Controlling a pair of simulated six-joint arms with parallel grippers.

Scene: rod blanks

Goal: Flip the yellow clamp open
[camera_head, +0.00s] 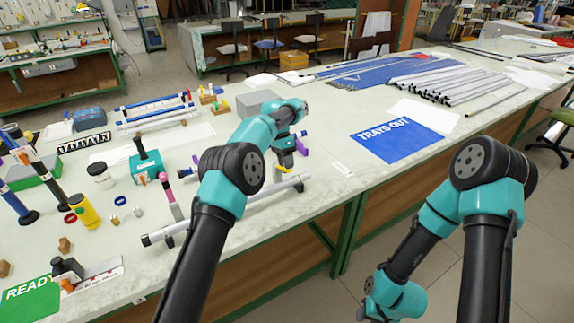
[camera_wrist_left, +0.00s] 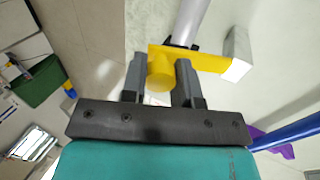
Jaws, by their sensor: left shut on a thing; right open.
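The yellow clamp (camera_wrist_left: 208,61) shows in the left wrist view as a yellow bar with a rounded knob, next to a grey rod (camera_wrist_left: 190,22). My left gripper (camera_wrist_left: 161,62) is shut on the knob, one finger on each side. The fingertips are mostly hidden there. My right arm hangs off the table's front side, and its gripper is not visible.
A pink upright piece (camera_head: 166,186) stands near the rod's left end. A teal block with a black handle (camera_head: 147,165) and a yellow cylinder (camera_head: 84,210) stand to the left. A blue mat (camera_head: 398,138) and a bundle of grey rods (camera_head: 450,84) lie to the right.

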